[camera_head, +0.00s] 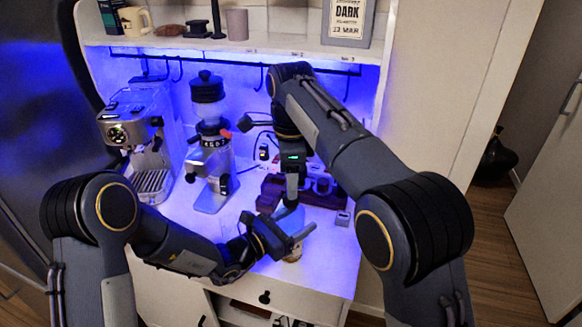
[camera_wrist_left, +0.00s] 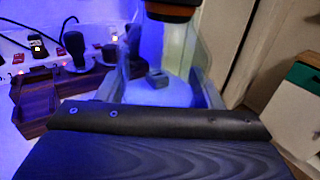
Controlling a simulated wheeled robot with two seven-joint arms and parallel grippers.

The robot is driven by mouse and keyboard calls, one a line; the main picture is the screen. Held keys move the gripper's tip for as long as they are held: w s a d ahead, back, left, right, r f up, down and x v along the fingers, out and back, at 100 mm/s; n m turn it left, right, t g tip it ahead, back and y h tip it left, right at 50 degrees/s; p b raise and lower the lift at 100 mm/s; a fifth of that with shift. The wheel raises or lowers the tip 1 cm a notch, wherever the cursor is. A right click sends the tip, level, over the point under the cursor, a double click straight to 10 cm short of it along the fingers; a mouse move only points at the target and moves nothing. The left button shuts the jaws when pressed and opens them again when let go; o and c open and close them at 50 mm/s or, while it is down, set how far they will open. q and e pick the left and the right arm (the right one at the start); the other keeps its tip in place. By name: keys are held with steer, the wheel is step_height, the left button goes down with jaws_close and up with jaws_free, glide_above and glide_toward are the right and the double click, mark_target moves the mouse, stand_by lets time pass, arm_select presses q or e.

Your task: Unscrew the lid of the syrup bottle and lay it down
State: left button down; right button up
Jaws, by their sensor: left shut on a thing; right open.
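My left gripper (camera_head: 292,243) is low over the front of the counter, shut on what looks like the syrup bottle (camera_head: 293,255). Only a small beige and brown part of the bottle shows below the fingers. My right gripper (camera_head: 289,208) points down from above, just over the left one, with its fingers apart. Its pale fingers also show in the left wrist view (camera_wrist_left: 168,75). The lid is hidden among the grippers, and I cannot tell whether it is on the bottle. My left gripper's dark body fills the bottom of the left wrist view.
A coffee grinder (camera_head: 211,150) and an espresso machine (camera_head: 140,140) stand on the left. A shelf (camera_head: 270,45) runs above. The counter's front left is fairly clear.

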steer(key=shift+f, duration=2.65)
steer(key=c, duration=1)
steer(key=shift+o, duration=0.2)
steer(key=n, duration=0.6)
steer(key=shift+r+n, duration=0.1)
steer(key=shift+n, duration=0.2)
steer(key=n, duration=1.6)
steer(key=shift+r+n, duration=0.1)
steer(key=shift+n, duration=0.2)
